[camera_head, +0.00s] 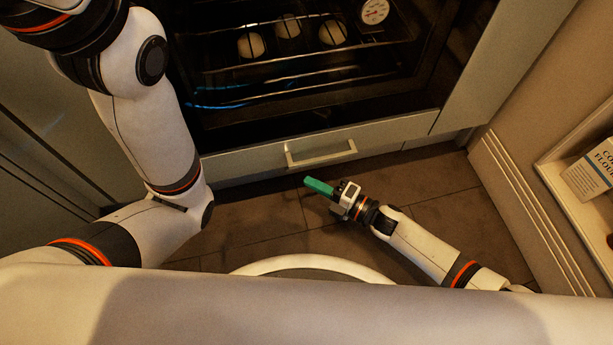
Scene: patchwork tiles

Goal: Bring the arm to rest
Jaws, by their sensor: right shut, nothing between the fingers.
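My right gripper (320,186) is low over the brown tiled floor, in front of the drawer under the oven. Its green fingers are together, with nothing between them, and point to the upper left. My right arm (425,247) comes in from the lower right. My left arm (140,120) is large at the left, bent, and rises past the oven's left side. My left gripper is out of the picture.
An oven (290,75) with wire racks, several round pale items and a dial thermometer (374,11) stands ahead. Below it is a closed drawer with a handle (320,153). A shelf with a flour box (592,170) is at right. Tiled floor (255,215) is clear around the right gripper.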

